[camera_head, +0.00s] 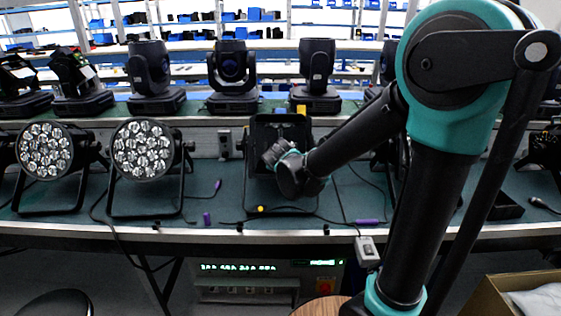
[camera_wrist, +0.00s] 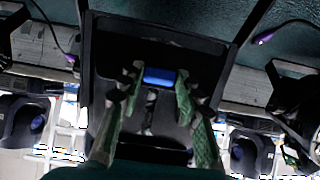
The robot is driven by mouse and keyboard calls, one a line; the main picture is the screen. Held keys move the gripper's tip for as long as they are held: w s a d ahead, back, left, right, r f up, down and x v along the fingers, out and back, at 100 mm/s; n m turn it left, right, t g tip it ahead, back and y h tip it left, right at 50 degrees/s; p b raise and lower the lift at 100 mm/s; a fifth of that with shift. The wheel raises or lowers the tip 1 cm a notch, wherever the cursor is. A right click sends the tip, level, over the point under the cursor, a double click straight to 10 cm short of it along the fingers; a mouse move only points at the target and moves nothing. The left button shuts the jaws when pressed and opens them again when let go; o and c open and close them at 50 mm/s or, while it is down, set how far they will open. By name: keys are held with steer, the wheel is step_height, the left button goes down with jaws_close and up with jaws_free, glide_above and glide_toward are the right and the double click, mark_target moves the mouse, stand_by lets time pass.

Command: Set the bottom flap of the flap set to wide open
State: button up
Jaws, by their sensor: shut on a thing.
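The flap set is a black, square-framed unit (camera_head: 262,128) standing on the green bench top in the head view, with a yellow tab on its upper edge. My gripper (camera_head: 268,155) reaches in front of it from the right and hides part of its middle and lower area. I cannot tell for certain which flap the bar belongs to, nor the bottom flap's exact angle.
Two round LED par cans (camera_head: 45,150) (camera_head: 143,149) stand left of the flap set. Black moving-head lights (camera_head: 233,75) line the shelf behind. Cables and purple connectors (camera_head: 370,222) lie on the bench. A cardboard box (camera_head: 505,290) is at the lower right.

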steer(key=shift+s+f+t, duration=0.5)
steer(key=shift+f+t, duration=0.05)
steer(key=shift+t, duration=0.6)
steer(key=shift+s+f+t, duration=0.5)
steer(key=shift+f+t, duration=0.05)
steer(key=shift+t, duration=0.6)
steer(key=o, duration=0.9)
steer(key=shift+s, duration=0.1)
steer(key=v, duration=1.2)
steer(key=shift+f, duration=0.15)
steer(key=shift+c, duration=0.5)
